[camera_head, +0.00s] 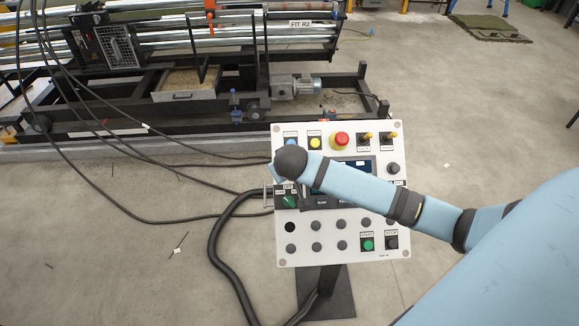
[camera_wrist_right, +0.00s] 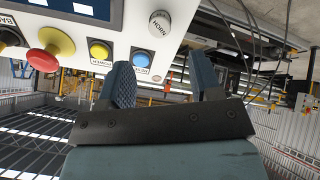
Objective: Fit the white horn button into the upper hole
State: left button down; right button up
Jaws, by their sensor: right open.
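The white horn button (camera_wrist_right: 159,22) shows in the right wrist view at the edge of the white control panel (camera_wrist_right: 100,17), marked HORN; I cannot tell how it is seated. My right gripper (camera_wrist_right: 163,76) is open and empty, its two fingers apart, with the button beyond their tips. In the head view the panel (camera_head: 330,257) stands on a post, and my right gripper (camera_head: 275,172) is at its left edge, mostly hidden by my wrist. A dark round hole (camera_head: 290,227) shows at the panel's lower left. The upper hole and horn button are not visible there. My left gripper is out of view.
A blue button (camera_wrist_right: 141,60), a yellow button (camera_wrist_right: 99,50) and a red emergency stop (camera_wrist_right: 50,45) stick out near the gripper. A thick black cable (camera_head: 214,250) hangs left of the panel. A roller machine (camera_head: 160,100) stands behind.

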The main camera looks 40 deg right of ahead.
jog(key=shift+v, duration=2.35)
